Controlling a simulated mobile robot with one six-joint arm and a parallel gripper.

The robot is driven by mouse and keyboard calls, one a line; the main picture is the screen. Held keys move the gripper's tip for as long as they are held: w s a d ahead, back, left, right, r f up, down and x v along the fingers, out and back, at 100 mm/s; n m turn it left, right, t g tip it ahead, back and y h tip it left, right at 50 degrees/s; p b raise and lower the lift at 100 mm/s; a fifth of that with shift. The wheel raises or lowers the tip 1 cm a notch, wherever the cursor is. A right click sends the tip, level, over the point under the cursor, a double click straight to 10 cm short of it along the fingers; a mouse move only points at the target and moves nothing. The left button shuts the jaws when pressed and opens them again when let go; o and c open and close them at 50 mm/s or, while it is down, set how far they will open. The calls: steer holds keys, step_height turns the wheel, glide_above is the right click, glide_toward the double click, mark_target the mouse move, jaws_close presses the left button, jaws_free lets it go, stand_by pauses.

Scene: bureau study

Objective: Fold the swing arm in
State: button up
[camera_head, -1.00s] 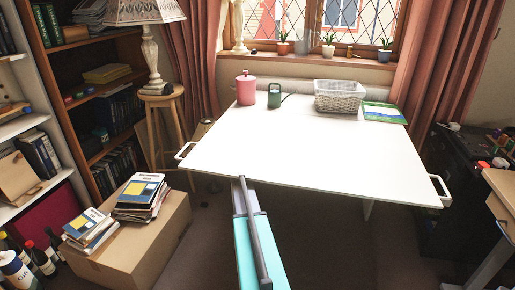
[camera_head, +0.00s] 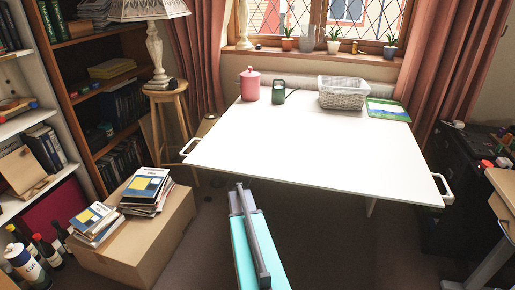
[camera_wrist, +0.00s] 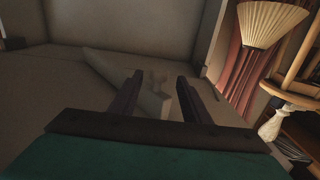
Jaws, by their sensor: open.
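The white table (camera_head: 300,145) has a handle (camera_head: 187,147) at its left front corner and another handle (camera_head: 443,189) at its right. A table leg (camera_head: 371,207) shows below its front edge. In the wrist view, a pale slanting bar (camera_wrist: 118,75), probably the swing arm, runs under the table from upper left to lower right. My gripper (camera_wrist: 158,75) is open, its two dark fingers apart, with the bar's lower end showing between them. I cannot tell whether they touch it. In the head view my gripper (camera_head: 240,187) is low, in front of the table's front edge. The swing arm is hidden there.
A cardboard box (camera_head: 140,240) with books is at left, near a stool (camera_head: 168,95) with a lamp. A dark cabinet (camera_head: 460,170) is at right.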

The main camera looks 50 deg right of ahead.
steer(key=p+v, duration=0.1)
steer(key=v, duration=0.5)
steer(key=shift+s, duration=0.1)
stand_by(0.3)
